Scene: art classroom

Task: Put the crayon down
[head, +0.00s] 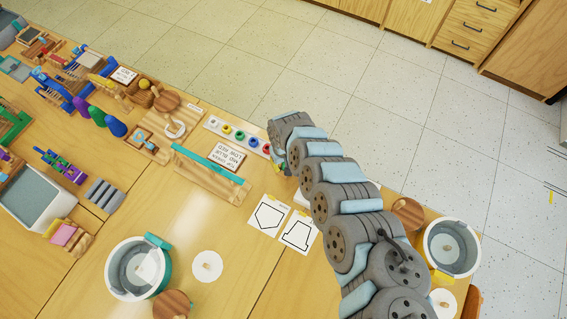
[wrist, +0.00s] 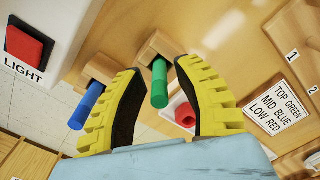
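My gripper (wrist: 160,68) shows in the wrist view with two yellow, black-padded fingers spread apart. A green cylinder (wrist: 159,85) stands out from a wooden block between them, with a visible gap on each side. A blue cylinder (wrist: 87,106) lies just left of the left finger, at another wooden block. I cannot tell whether any of these is the crayon; no other crayon is clear. In the head view my arm hides most of the gripper.
A sign (wrist: 286,103) reads top green, mid blue, low red. A red button (wrist: 25,48) is at the wrist view's left. The head view shows two shape cards (head: 268,216), a teal bucket (head: 166,283), another bucket (head: 430,243) and a crowded left table side. Bare tabletop (head: 235,232) lies front-centre.

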